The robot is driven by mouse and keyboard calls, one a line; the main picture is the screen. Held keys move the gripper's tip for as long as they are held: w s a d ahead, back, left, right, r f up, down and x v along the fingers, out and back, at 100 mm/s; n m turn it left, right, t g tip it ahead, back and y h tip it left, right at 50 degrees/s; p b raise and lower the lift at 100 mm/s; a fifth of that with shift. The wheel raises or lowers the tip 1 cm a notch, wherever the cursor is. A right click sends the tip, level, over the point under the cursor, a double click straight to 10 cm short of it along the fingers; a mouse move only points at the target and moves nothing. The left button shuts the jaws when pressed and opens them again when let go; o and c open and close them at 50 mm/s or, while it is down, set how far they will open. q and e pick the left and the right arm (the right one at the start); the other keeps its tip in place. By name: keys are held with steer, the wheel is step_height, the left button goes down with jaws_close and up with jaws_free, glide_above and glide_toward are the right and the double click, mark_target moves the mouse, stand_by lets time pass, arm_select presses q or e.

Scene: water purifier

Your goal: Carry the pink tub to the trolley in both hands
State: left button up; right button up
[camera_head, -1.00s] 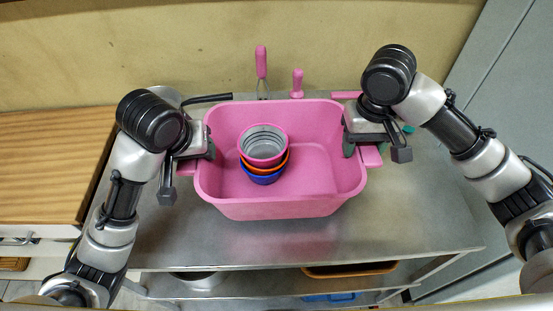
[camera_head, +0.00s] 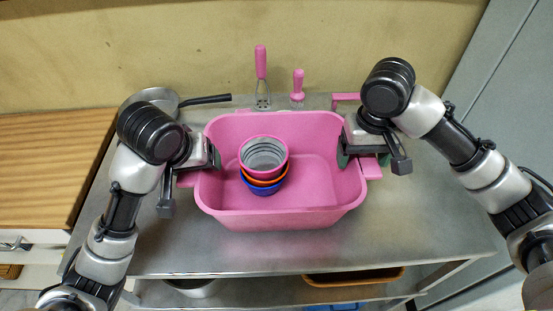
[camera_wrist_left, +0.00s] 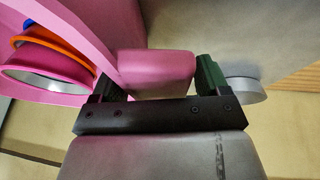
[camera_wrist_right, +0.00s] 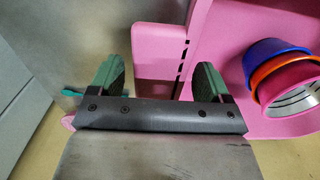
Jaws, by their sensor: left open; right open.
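The pink tub (camera_head: 275,218) sits level on the steel top of a trolley (camera_head: 420,225), in the middle of the head view. A stack of nested cups (camera_head: 263,160), pink, orange and blue, stands inside it. My left gripper (camera_wrist_left: 158,80) is open, with its fingers on either side of the tub's left handle (camera_wrist_left: 155,65). My right gripper (camera_wrist_right: 158,85) is open, with its fingers on either side of the right handle (camera_wrist_right: 155,55). The head view partly hides both handles behind the grippers.
Behind the tub lie a whisk (camera_head: 261,65), a pink-handled tool (camera_head: 298,85) and a pan (camera_head: 150,97). A wooden-topped cabinet (camera_head: 50,165) stands left and a grey cabinet (camera_head: 500,120) right. The lower shelf holds a brown tray (camera_head: 355,278). The steel top is clear front right.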

arm_select(q)
steer(key=shift+r, duration=0.45)
steer(key=v, duration=1.1)
steer(key=shift+s, duration=0.1)
arm_select(e)
step_height(320, 180, up, 12)
arm_select(q)
steer(key=shift+s, duration=0.15)
